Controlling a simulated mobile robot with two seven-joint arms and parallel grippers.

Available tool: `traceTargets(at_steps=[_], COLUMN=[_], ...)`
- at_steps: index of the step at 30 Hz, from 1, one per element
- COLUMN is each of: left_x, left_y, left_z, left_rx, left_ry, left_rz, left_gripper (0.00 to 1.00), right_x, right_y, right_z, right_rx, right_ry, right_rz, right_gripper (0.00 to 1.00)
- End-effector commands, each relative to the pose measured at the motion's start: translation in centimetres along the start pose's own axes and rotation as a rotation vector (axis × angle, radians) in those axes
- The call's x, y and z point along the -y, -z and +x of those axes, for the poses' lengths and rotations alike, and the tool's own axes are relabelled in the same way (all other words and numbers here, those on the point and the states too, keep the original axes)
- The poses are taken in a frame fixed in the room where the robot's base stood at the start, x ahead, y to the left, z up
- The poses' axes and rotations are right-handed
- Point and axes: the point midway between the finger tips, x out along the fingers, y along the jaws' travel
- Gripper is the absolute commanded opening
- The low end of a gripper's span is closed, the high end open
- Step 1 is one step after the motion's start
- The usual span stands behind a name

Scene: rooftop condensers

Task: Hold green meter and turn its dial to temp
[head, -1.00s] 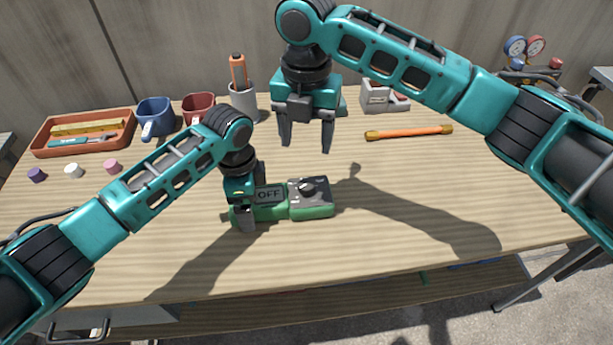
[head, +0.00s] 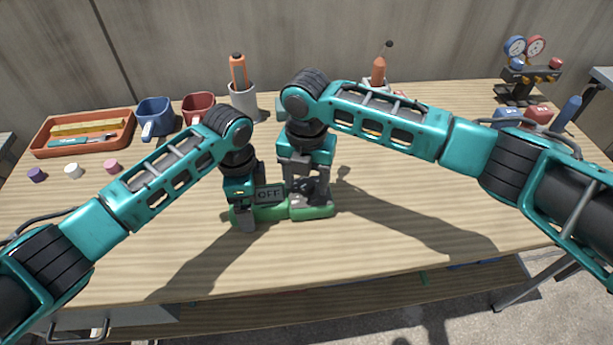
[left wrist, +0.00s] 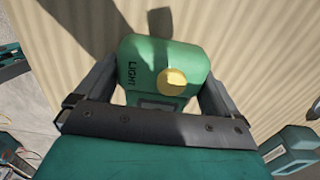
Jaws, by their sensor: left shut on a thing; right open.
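The green meter (head: 313,212) lies on the wooden table, its display reading OFF in the head view. My left gripper (head: 243,212) is shut on the meter's left end. In the left wrist view the meter (left wrist: 150,58) sits between the two fingers, with a yellow button (left wrist: 172,81) and the word LIGHT showing. My right gripper (head: 306,190) is open and points down over the meter's right half, with its fingers around or just above the dial (head: 304,186). The dial is mostly hidden, so its setting and any contact cannot be told.
An orange tray (head: 52,151), a blue mug (head: 155,115), a red mug (head: 199,106) and a grey cup (head: 244,101) stand along the back left. A gauge set (head: 528,75) stands at the back right. The table front is clear.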

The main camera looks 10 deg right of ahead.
Motion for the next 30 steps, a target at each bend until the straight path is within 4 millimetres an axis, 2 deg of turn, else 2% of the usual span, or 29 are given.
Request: traceTargets(at_steps=[2, 18, 30], left_x=[0.05, 0.04, 0.03], left_y=[0.03, 0.02, 0.02], left_z=[-0.08, -0.07, -0.05], left_rx=[-0.001, -0.001, -0.001], left_ry=[0.002, 0.001, 0.001], left_rz=[0.000, 0.000, 0.000], left_gripper=[0.46, 0.46, 0.46], right_x=[-0.01, -0.02, -0.04], right_y=[0.01, 0.00, 0.03], right_z=[-0.03, -0.08, -0.10], right_rx=[0.000, 0.000, -0.002], right_ry=[0.000, -0.001, -0.001], right_rz=[0.000, 0.000, 0.078], right_gripper=[0.57, 0.06, 0.05])
